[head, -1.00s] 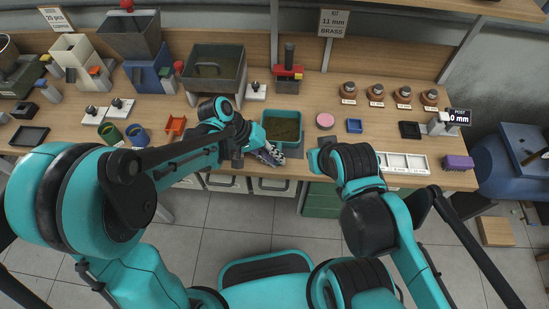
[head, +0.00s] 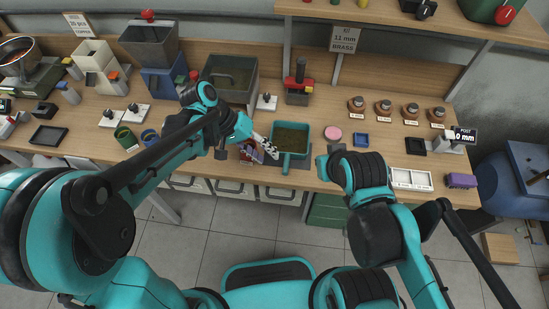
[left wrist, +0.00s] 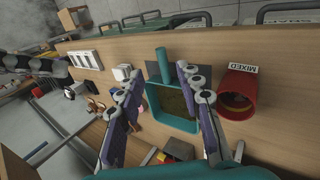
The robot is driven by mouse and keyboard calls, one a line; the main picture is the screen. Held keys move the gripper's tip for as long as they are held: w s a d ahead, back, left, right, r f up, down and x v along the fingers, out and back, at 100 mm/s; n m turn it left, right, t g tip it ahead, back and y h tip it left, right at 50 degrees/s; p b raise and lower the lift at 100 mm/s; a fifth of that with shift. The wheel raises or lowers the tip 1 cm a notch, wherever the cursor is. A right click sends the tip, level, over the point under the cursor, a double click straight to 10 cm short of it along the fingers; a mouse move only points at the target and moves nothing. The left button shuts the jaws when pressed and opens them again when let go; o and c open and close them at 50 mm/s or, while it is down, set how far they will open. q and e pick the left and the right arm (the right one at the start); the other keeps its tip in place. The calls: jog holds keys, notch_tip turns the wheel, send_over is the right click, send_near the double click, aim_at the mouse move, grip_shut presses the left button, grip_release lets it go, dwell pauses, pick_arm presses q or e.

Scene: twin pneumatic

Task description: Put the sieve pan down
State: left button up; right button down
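The sieve pan (head: 290,140), a teal square pan with a dark mesh-like floor, sits flat on a dark mat (head: 304,165) near the bench's front edge. Its teal handle (head: 286,164) points toward me. The pan also shows in the left wrist view (left wrist: 172,106), handle at the top. My left gripper (head: 267,148) is just left of the pan in the head view. Its two fingers (left wrist: 165,84) are spread wide in the wrist view, with nothing held between them. My right gripper (head: 323,165) is right of the pan; its fingers are mostly hidden.
A red cup (left wrist: 238,100) labelled MIXED stands beside the pan, close to one left finger. A large grey bin (head: 232,72) and a red-topped device (head: 299,85) stand behind.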

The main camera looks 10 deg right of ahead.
pick_arm(q)
jog(key=s+a+r+n+t+y, duration=0.1)
jog(key=s+a+r+t+y, duration=0.1)
jog(key=a, duration=0.5)
jog(key=s+a+r+n+t+y, duration=0.1)
jog(key=s+a+t+y, duration=0.1)
jog(key=a, duration=0.5)
jog(key=s+a+r+t+y, duration=0.2)
jog(key=s+a+t, duration=0.1)
jog(key=a, duration=0.4)
jog(key=shift+s+a+r+n+t+y, duration=0.2)
jog(key=shift+s+r+n+t+y, duration=0.15)
jog(key=shift+t, duration=0.55)
jog(key=shift+w, duration=0.15)
jog(key=shift+f, duration=0.4)
